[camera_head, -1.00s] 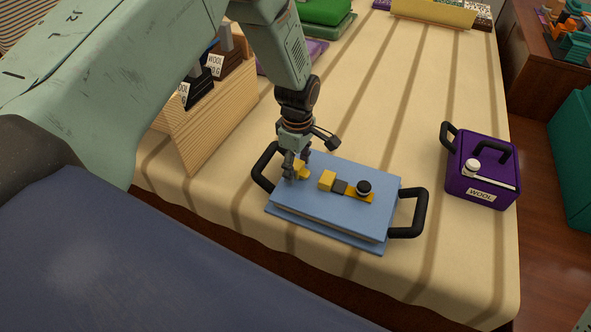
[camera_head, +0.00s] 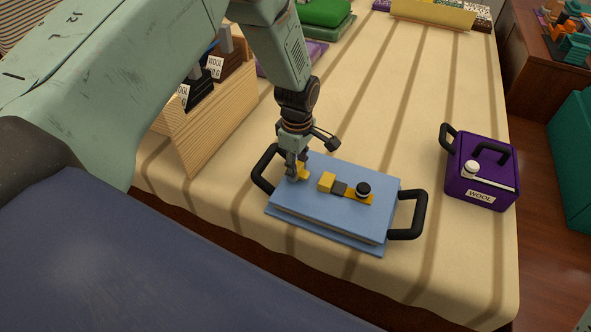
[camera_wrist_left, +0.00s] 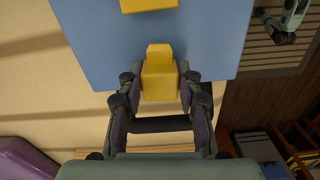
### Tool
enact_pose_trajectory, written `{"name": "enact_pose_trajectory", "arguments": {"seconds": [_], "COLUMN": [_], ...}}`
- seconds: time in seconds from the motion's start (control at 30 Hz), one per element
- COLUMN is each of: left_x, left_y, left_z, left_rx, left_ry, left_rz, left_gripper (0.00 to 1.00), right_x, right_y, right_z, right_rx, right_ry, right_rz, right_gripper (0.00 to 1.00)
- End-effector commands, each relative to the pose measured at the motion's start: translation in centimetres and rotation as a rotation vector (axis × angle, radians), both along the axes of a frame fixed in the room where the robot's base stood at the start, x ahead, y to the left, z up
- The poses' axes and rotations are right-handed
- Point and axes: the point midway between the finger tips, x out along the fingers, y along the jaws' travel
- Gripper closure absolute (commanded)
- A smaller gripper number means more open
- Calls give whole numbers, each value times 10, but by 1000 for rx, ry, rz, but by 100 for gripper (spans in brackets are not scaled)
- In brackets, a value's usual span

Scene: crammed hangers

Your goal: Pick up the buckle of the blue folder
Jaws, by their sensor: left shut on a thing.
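The blue folder (camera_head: 325,215) lies flat on the striped cloth, with a black handle at each end. On its top is a row of yellow and dark blocks with a black knob (camera_head: 363,189). My left gripper (camera_head: 297,176) is at the folder's left end, next to the left handle. It is shut on a yellow buckle (camera_wrist_left: 159,77), which sits between both fingers over the folder's edge in the left wrist view. In the head view the fingers hide part of this buckle. My right gripper is not in view.
A purple box (camera_head: 483,172) labelled WOOL, with black handles, stands to the right. A wooden crate (camera_head: 215,125) with dark items stands to the left. The cloth (camera_head: 385,110) behind the folder is clear.

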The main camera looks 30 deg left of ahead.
Motion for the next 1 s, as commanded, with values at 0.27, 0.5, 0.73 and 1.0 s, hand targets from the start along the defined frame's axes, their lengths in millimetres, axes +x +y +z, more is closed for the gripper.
{"name": "enact_pose_trajectory", "arguments": {"seconds": [0.27, 0.5, 0.73, 1.0], "left_x": [0, 0, 0, 0], "left_y": [0, 0, 0, 0], "left_z": [12, 19, 19, 18], "left_rx": [0, 0, 0, 0], "left_ry": [-1, -1, 0, 0], "left_rz": [0, 0, 0, 2], "left_gripper": [100, 100, 100, 100], "right_x": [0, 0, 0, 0], "right_y": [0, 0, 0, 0], "right_z": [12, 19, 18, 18], "right_rx": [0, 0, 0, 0], "right_ry": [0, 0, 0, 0], "right_rz": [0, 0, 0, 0], "right_gripper": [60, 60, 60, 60]}}
